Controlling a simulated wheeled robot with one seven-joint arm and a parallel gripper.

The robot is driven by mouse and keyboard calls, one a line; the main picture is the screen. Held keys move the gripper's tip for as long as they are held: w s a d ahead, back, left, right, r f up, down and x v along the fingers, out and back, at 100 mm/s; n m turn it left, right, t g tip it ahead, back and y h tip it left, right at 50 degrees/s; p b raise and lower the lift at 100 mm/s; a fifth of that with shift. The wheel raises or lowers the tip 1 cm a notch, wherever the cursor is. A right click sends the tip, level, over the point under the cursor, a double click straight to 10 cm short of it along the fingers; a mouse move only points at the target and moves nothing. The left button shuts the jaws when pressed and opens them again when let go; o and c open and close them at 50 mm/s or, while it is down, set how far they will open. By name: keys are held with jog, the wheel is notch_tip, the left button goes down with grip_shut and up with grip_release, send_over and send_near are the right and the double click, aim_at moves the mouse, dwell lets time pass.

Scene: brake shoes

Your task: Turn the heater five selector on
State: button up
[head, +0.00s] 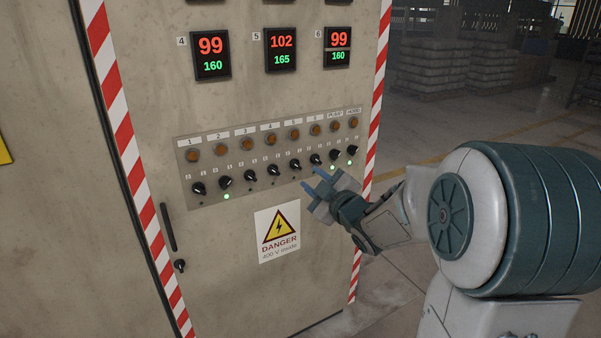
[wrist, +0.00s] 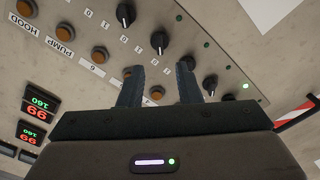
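The heater five selector (head: 295,165) is a black knob in the panel's lower row, under label 5. No green light shows by it; its pointer is too small to read surely. In the wrist view the picture is turned over, and this knob (wrist: 160,41) appears just beyond and between the fingertips. My gripper (head: 314,179) is open and empty, below and right of the knob in the head view. Its two dark fingers (wrist: 160,66) are apart in the wrist view. They seem clear of the knob, but the exact gap cannot be told.
Knob 4 (head: 273,170) and knob 6 (head: 316,159) stand close on either side. Green lights glow by knob 2 (head: 227,197), PUMP and HOOD. Orange lamps (head: 295,134) sit above the knobs. A danger sign (head: 278,232) is below. Open floor lies right of the cabinet.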

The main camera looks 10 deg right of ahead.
aim_at(297, 166)
jog(key=b+x, duration=0.1)
jog(key=x, duration=0.6)
grip_shut()
